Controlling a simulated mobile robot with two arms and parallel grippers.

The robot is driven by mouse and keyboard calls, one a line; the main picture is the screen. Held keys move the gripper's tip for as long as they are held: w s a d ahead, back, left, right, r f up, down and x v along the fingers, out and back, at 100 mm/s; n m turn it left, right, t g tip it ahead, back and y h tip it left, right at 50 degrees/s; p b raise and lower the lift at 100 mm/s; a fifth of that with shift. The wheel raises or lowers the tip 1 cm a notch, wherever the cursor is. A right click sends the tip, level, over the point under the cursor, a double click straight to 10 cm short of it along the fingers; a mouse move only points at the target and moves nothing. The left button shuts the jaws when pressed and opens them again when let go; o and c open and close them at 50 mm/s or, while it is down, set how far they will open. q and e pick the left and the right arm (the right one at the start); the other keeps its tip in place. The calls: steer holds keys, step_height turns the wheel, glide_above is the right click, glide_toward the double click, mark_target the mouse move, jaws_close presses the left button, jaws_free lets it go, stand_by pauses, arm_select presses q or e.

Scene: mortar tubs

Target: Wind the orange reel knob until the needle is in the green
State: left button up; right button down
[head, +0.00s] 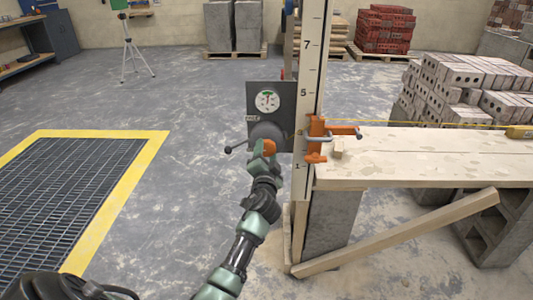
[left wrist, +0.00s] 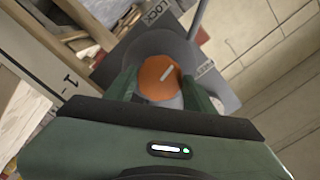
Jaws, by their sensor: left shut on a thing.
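The orange reel knob (head: 269,147) sits low on the front of a grey panel (head: 286,92). My left gripper (head: 264,158) is shut on it. In the left wrist view the round orange knob (left wrist: 157,76), with a white mark on its face, sits between the two green fingers of the left gripper (left wrist: 160,88). A round white gauge (head: 267,101) is above the knob, with a green band at its top. The needle is too small to read surely. A dark lever (head: 237,147) sticks out left of the knob. My right gripper is not in view.
A tall numbered post (head: 309,75) stands right of the panel. An orange clamp (head: 318,140) joins it to a plank bench (head: 430,155). Grey blocks (head: 465,75) are stacked behind. A yellow-edged floor grate (head: 60,190) lies left; the floor between is clear.

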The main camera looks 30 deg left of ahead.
arm_select(q)
steer(key=shift+f, duration=0.15)
steer(key=o, duration=1.4)
steer(key=shift+s, duration=0.1)
steer(key=shift+s+d, duration=0.25)
steer(key=shift+s, duration=0.05)
steer(key=v, duration=0.7)
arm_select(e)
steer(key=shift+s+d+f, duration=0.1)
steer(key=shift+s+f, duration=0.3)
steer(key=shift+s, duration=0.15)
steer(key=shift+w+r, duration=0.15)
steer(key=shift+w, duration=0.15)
